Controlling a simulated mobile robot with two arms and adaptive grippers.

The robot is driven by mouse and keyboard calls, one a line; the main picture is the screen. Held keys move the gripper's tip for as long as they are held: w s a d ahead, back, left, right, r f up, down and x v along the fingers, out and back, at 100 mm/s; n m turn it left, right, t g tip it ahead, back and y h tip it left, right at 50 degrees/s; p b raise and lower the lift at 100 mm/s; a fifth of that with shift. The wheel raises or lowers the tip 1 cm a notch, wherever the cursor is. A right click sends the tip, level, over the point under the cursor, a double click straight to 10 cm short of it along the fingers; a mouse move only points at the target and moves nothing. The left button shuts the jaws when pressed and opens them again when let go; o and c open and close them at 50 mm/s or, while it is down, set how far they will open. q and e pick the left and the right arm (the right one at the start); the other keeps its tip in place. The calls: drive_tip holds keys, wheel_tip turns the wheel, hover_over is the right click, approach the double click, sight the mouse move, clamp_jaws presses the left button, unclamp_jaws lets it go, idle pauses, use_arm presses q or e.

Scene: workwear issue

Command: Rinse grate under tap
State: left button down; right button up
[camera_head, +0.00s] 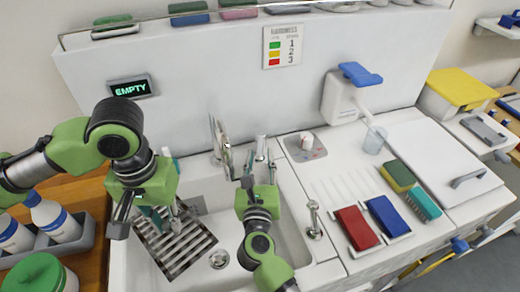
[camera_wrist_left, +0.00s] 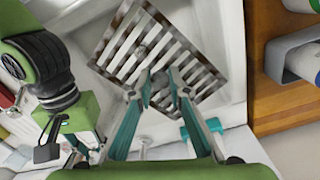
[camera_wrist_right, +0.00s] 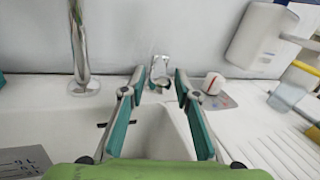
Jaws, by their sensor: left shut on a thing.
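The slatted metal grate (camera_head: 182,250) is in the left part of the white sink and also fills the upper middle of the left wrist view (camera_wrist_left: 122,42). My left gripper (camera_head: 174,210) is shut on the grate, its fingertips close together at the bars. The chrome tap (camera_head: 219,138) stands at the back of the sink; its spout shows in the right wrist view (camera_wrist_right: 80,45). No water is visible. My right gripper (camera_wrist_right: 155,88) is open and empty, its fingers apart, pointing at a small chrome fitting (camera_wrist_right: 160,70) on the back wall.
A white knob with a red mark (camera_head: 307,142) is right of the tap. A soap dispenser (camera_head: 342,98), a clear cup (camera_head: 374,140), and red (camera_head: 356,228) and blue (camera_head: 387,216) pads occupy the right counter. White bottles (camera_head: 52,219) stand on the left. A display (camera_head: 131,88) reads EMPTY.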

sight(261, 145)
use_arm(q)
drive_tip(key=shift+w+r, duration=0.1)
drive_tip(key=shift+r, duration=0.1)
use_arm(e)
drive_tip(key=shift+w, duration=1.15)
clamp_jaws()
